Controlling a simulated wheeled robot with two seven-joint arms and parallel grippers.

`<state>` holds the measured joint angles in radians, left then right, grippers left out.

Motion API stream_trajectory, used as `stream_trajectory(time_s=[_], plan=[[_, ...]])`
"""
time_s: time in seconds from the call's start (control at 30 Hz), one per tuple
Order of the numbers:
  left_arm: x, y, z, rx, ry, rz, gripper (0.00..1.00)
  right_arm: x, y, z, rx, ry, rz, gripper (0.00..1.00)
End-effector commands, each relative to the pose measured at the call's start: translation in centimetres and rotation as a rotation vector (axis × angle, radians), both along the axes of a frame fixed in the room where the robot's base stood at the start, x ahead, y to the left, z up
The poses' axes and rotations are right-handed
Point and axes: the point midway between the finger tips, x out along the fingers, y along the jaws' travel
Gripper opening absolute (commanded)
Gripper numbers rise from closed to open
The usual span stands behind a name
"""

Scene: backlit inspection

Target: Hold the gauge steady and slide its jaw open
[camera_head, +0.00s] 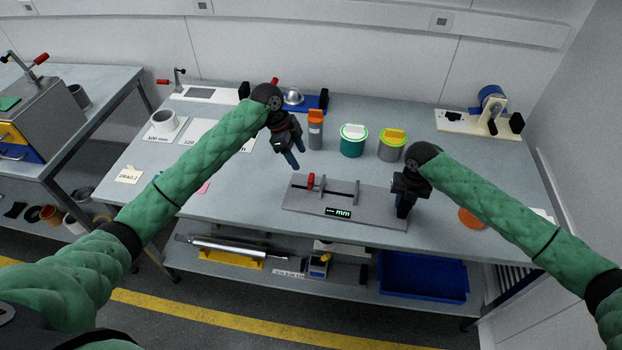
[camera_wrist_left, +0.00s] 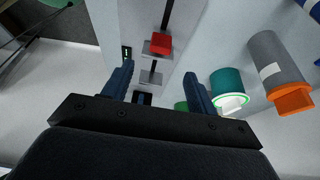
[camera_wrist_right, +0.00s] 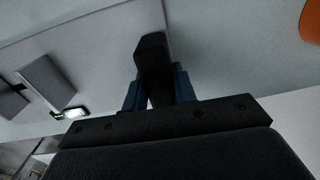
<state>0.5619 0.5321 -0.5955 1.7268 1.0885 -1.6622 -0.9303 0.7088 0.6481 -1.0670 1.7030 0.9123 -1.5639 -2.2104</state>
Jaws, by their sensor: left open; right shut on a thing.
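The gauge is a grey plate (camera_head: 375,207) on the workbench, with a dark rail, two upright grey jaws and an "mm" display (camera_head: 338,213). A red block (camera_head: 311,181) sits at the left jaw; it also shows in the left wrist view (camera_wrist_left: 162,43). My left gripper (camera_head: 296,162) is open and empty, above and behind the gauge, apart from the red block. My right gripper (camera_head: 403,210) is shut on the gauge's black handle at the plate's right end. That handle (camera_wrist_right: 152,55) stands between the fingers in the right wrist view.
An orange-capped grey bottle (camera_head: 316,132), a teal canister (camera_head: 352,146) and a grey canister (camera_head: 391,150) stand behind the gauge. An orange disc (camera_head: 471,219) lies to the right. Bench in front of the plate is clear.

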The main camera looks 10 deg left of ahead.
Motion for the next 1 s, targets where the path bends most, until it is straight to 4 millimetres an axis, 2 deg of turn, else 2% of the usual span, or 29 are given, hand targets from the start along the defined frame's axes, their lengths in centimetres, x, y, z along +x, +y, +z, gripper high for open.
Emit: stream_trajectory(time_s=[0.6,0.8,1.0], plan=[[-0.2,-3.7,-8.9,-0.001,0.001,0.003,0.58,-0.2,0.0,-0.3,-0.001,0.004,0.001,0.0],[-0.2,-4.2,-10.4,-0.001,-0.001,0.004,0.58,-0.2,0.0,-0.3,-0.001,0.004,0.001,0.0],[-0.1,-4.4,-10.7,-0.001,-0.002,0.003,0.58,-0.2,0.0,-0.3,-0.001,0.004,0.001,0.0]])
